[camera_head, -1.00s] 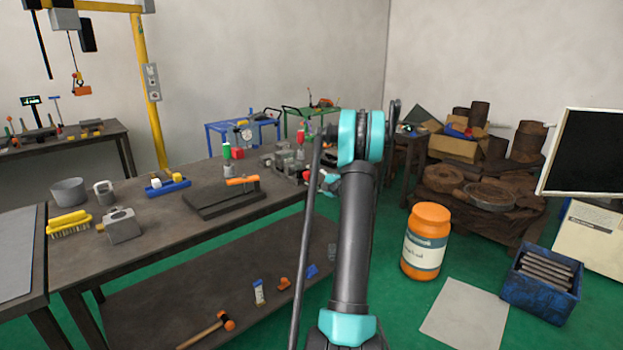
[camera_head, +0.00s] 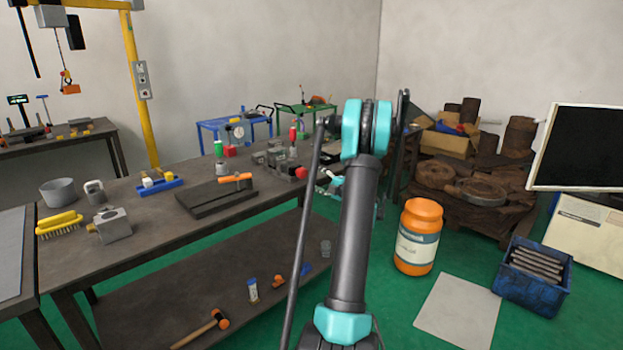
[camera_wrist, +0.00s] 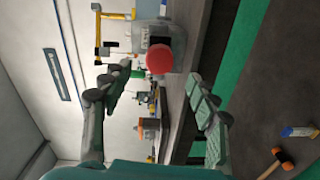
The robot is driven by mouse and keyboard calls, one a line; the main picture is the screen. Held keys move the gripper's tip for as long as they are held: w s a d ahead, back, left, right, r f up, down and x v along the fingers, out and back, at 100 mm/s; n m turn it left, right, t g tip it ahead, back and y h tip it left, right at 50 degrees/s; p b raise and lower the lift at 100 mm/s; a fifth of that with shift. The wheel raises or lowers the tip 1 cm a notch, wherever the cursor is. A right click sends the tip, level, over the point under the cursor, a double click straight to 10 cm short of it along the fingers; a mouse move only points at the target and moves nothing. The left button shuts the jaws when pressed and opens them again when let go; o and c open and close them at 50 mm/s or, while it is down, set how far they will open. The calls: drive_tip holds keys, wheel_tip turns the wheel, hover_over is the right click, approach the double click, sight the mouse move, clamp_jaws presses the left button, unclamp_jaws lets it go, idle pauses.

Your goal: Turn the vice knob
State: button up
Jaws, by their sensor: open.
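The vice knob is a round red knob (camera_wrist: 159,59) on a grey metal body (camera_wrist: 158,36) in the wrist view. In the head view a small red knob (camera_head: 301,172) shows at the front of a grey vice-like block (camera_head: 278,157) near the right end of the long bench. My gripper (camera_wrist: 158,82) is open and empty. Its two fingers stand either side of the line to the knob, which appears beyond the fingertips with no visible contact. In the head view my gripper (camera_head: 332,181) is small and partly hidden behind my arm.
The long bench (camera_head: 150,225) also holds a black plate with an orange-handled tool (camera_head: 235,178), a blue block holder (camera_head: 160,187) and a yellow brush (camera_head: 59,224). An orange jar (camera_head: 417,237) and a blue crate (camera_head: 533,280) stand on the floor at right.

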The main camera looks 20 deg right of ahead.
drive_tip(key=shift+s+d, duration=0.1)
drive_tip(key=shift+s, duration=0.1)
drive_tip(key=n+y, duration=0.1)
drive_tip(key=n, duration=2.8)
approach(305, 175)
drive_tip(key=x, duration=1)
drive_tip(key=shift+w+a+r, duration=0.1)
drive_tip(key=shift+w+a, duration=0.1)
drive_tip(key=shift+w, duration=0.1)
